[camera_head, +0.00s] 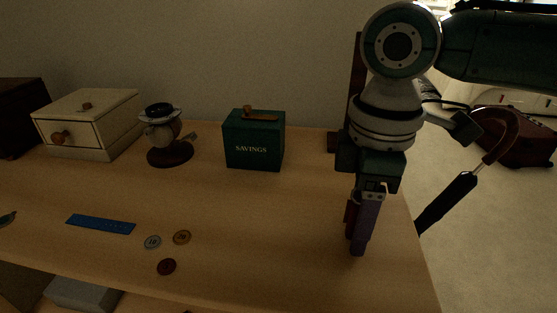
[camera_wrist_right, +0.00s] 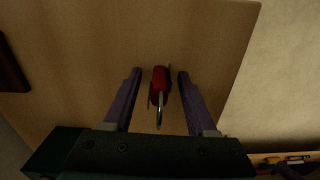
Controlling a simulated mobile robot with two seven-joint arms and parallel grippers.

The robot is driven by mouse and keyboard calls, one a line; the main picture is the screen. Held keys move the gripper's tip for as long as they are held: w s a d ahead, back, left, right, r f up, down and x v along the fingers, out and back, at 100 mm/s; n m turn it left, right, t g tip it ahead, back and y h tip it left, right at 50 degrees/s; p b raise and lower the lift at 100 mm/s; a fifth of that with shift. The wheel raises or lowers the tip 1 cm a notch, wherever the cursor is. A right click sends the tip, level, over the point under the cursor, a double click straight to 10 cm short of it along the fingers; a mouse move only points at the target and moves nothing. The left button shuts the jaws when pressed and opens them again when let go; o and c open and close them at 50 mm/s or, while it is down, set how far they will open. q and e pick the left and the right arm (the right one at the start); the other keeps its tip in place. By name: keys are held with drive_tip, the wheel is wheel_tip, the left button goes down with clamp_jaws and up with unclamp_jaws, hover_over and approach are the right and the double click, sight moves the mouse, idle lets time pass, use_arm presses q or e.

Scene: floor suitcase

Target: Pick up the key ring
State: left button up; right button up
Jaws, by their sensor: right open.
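The key ring (camera_wrist_right: 159,85) has a red fob and thin metal keys. In the right wrist view it lies between the two purple fingers of my right gripper (camera_wrist_right: 158,80). The gripper is open, with a gap on either side of the fob. In the head view my right gripper (camera_head: 357,245) points down over the right end of the wooden table. Its fingers largely hide the key ring there; a dark red patch shows beside them, and I cannot tell whether it is the fob. My left gripper is not in view.
A green savings box (camera_head: 254,142), a coffee grinder (camera_head: 168,135) and a cream drawer box (camera_head: 90,122) stand along the back of the table (camera_head: 240,210). A blue ruler (camera_head: 100,224) and several buttons (camera_head: 181,237) lie at the front left. A red suitcase (camera_head: 520,135) is on the floor.

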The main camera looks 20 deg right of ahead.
clamp_jaws()
idle(0.5)
